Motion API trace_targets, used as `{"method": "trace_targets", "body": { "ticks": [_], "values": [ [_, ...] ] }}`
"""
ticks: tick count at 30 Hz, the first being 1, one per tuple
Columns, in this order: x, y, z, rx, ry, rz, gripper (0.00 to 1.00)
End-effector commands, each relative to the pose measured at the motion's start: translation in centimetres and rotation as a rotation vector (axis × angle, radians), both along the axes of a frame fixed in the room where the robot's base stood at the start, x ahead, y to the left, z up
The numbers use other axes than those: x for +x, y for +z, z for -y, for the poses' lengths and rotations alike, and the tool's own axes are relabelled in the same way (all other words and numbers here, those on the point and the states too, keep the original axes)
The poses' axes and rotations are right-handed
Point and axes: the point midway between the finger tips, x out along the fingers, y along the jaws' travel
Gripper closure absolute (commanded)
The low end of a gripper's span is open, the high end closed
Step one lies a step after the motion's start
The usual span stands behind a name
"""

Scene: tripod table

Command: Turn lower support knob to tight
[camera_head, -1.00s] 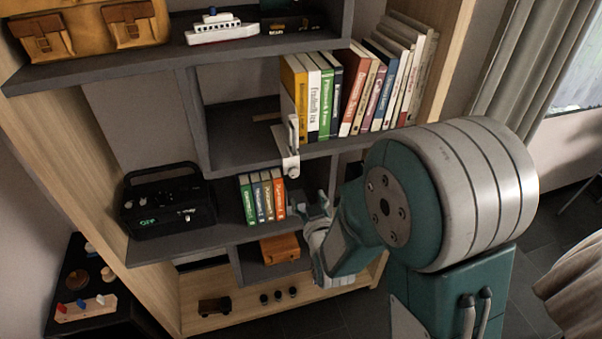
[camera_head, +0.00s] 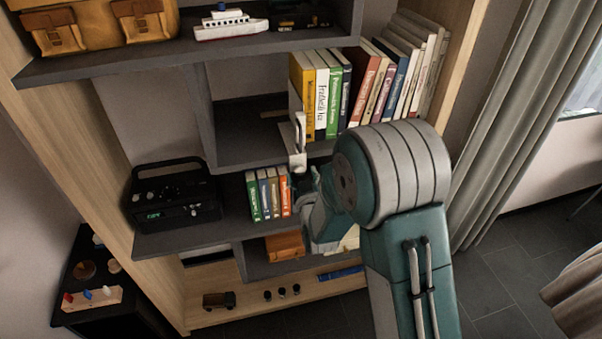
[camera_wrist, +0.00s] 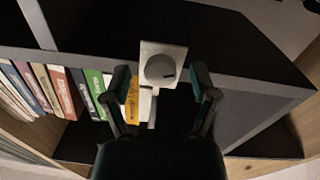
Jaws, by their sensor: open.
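A white bracket (camera_head: 298,158) is fixed to the front edge of the middle shelf, beside the yellow book. In the wrist view, a round grey knob (camera_wrist: 160,69) with a dark mark on its right side sits on the bracket's square plate (camera_wrist: 150,48). My gripper (camera_wrist: 161,82) is open and empty. Its two fingers stand apart, one on each side of the knob's lower part, and do not visibly touch it. In the head view my gripper (camera_head: 300,185) is just below the bracket, in front of the small books, and partly hidden by my arm.
Upright books (camera_head: 322,95) fill the middle shelf right of the bracket. Small books (camera_head: 268,195) and a black radio (camera_head: 172,198) stand on the shelf below. Shelf edges lie close around my gripper. Open floor (camera_head: 500,260) is at the right.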

Motion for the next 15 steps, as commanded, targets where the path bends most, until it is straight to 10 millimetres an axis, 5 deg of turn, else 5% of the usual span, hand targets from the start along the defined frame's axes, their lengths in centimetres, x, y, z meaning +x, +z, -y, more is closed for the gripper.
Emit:
{"method": "trace_targets", "body": {
  "ticks": [11,15],
  "values": [
    [0.68,0.00,-0.15,0.000,0.000,-0.001,0.29],
    [0.67,0.01,-0.13,0.001,0.000,-0.001,0.91]
  ]
}}
